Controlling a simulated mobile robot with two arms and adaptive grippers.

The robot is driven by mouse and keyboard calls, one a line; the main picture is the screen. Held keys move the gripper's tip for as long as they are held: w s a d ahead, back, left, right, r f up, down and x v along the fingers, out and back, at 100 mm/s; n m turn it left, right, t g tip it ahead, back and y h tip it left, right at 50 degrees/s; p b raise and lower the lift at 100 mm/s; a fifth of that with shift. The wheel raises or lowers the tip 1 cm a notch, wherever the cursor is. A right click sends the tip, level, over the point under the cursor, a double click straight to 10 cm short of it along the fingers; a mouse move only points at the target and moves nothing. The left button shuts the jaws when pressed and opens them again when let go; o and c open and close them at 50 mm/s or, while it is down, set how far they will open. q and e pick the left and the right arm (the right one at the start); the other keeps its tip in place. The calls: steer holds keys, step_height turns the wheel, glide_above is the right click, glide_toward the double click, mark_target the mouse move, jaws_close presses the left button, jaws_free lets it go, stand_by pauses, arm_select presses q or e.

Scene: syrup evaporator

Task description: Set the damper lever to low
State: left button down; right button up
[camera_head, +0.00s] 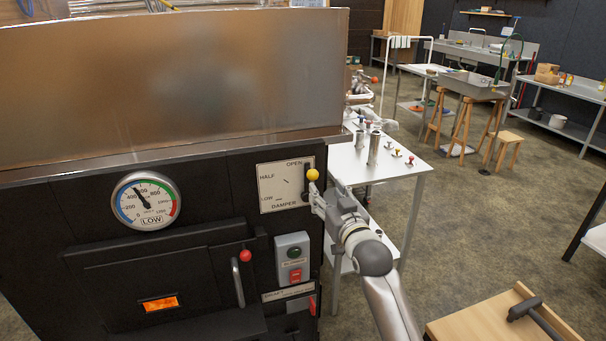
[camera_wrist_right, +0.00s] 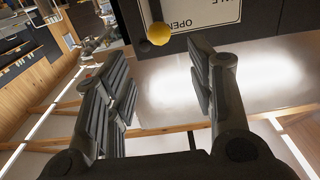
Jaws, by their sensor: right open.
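The damper lever has a yellow knob (camera_head: 313,174) and sits at the right edge of a white scale plate (camera_head: 278,196) marked OPEN, HALF and LOW. The knob is at the upper right, just below and right of the word OPEN. My right gripper (camera_head: 318,195) is just below the knob in the head view and hides part of the lever's surroundings. In the wrist view the right gripper (camera_wrist_right: 158,60) is open, with the yellow knob (camera_wrist_right: 159,33) ahead of the gap between its fingers. I see no contact. My left gripper is not in view.
The black evaporator front carries a round gauge (camera_head: 146,201), a door handle with a red knob (camera_head: 239,280) and a grey switch box (camera_head: 293,260). A white table (camera_head: 400,165) stands to the right. A wooden surface with a hammer (camera_head: 530,312) is at the lower right.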

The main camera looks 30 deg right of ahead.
mark_target(315, 176)
steer(key=x, duration=0.3)
steer(key=shift+w+p, duration=0.3)
steer(key=shift+w, duration=0.05)
steer(key=x, duration=0.5)
steer(key=shift+w+d+f+p, duration=0.1)
steer(key=shift+w+p, duration=0.2)
steer(key=shift+p, duration=0.1)
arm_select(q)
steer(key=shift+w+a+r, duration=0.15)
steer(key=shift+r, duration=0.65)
arm_select(e)
steer(key=shift+w+d, duration=0.15)
steer(key=shift+w, duration=0.45)
jaws_close()
